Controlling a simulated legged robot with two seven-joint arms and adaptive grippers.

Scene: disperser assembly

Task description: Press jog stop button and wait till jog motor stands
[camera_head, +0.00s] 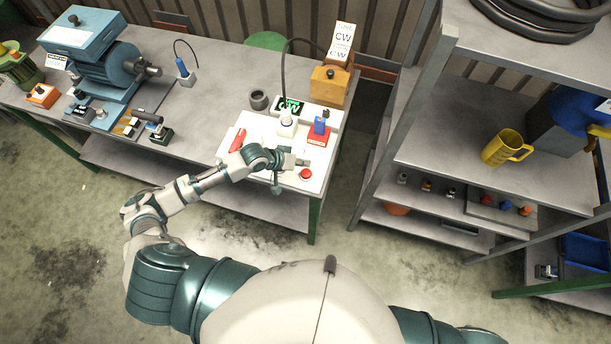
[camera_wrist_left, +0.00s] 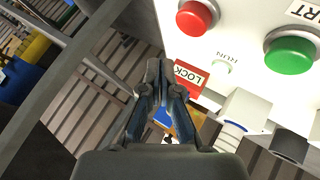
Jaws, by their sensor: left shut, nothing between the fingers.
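A white control panel (camera_head: 311,182) lies at the right end of the workbench. A red round button (camera_head: 305,174) sits near its front edge. My left gripper (camera_head: 303,162) is over the panel, close beside the red button in the picture. In the left wrist view, the gripper (camera_wrist_left: 160,68) is shut and empty. There the red button (camera_wrist_left: 196,16) is above and right of the fingertips, apart from them in the picture. A green button (camera_wrist_left: 290,52), partly labelled "RT", is further right. A red "LOCK" plate (camera_wrist_left: 190,78) shows just beside the fingers. My right gripper is out of view.
A blue machine (camera_head: 105,65) is on the left bench. A metal shelf (camera_head: 455,140) is at the right.

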